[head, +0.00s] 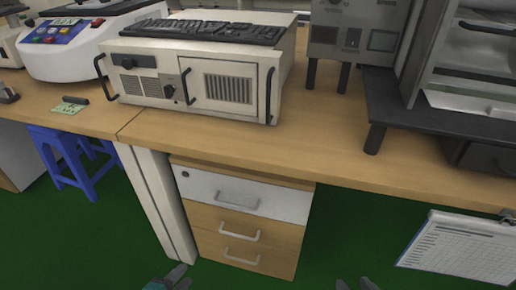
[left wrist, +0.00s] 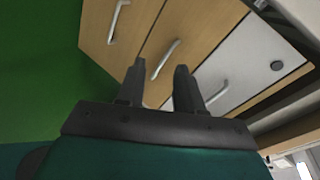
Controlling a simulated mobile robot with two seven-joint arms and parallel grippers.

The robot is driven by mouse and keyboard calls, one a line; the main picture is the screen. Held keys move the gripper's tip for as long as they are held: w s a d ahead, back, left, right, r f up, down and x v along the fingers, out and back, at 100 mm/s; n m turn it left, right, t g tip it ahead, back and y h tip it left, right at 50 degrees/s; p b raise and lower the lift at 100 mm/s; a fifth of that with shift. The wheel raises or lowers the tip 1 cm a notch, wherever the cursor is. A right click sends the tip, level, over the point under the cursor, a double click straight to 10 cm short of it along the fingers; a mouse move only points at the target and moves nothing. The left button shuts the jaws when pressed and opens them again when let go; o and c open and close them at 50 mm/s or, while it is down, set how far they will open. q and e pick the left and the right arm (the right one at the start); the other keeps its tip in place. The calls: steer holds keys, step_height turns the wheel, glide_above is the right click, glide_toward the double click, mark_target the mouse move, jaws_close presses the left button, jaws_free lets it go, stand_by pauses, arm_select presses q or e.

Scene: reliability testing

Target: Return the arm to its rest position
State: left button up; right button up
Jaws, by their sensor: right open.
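My left gripper (head: 171,276) shows at the bottom edge of the head view, low in front of the drawer cabinet. In the left wrist view my left gripper (left wrist: 157,70) has its two dark fingers apart with nothing between them. They point toward the cabinet drawers. My right gripper (head: 355,283) shows only its fingertips at the bottom edge of the head view, right of the cabinet. The fingertips are apart, and no object shows between them. Most of both arms is out of the picture.
The wooden desk (head: 215,135) bears a beige computer case (head: 150,62) with a black keyboard (head: 205,32) on top. The drawer cabinet (head: 240,230) stands under it. A clipboard (head: 460,245) hangs at the right. A blue stool (head: 70,150) stands left. Green floor (head: 345,225) is open right of the cabinet.

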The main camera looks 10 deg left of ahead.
arm_select(q)
steer(key=s+d+r+n+g+y, duration=0.1)
steer(key=s+d+r+n+g, duration=0.15)
steer(key=s+r+n, duration=0.35)
steer(key=s+d+r+n+g, duration=0.2)
steer(key=r+n+g, duration=0.15)
steer(key=r, duration=0.45)
steer(key=s+d+r+n+g+y, duration=0.1)
steer(key=s+d+r+n+g, duration=0.15)
steer(key=s+r+n, duration=0.35)
steer(key=w+d+f+m+t+h, duration=0.25)
steer(key=w+d+t, duration=0.35)
steer(key=w, duration=0.6)
steer(key=s+a+r+p, duration=0.1)
steer(key=a+r+p, duration=0.1)
steer(key=r+p, duration=0.4)
steer(key=s+a+r+p, duration=0.1)
steer(key=r+p, duration=0.6)
steer(key=p, duration=0.6)
steer(key=shift+a+r+y, duration=0.15)
steer(key=shift+a+y, duration=0.2)
steer(key=shift+y, duration=0.1)
arm_select(e)
steer(key=s+d+r+h, duration=0.1)
steer(key=d+r, duration=0.3)
steer(key=r, duration=0.9)
steer(key=shift+s+h, duration=0.3)
steer(key=shift+s, duration=0.3)
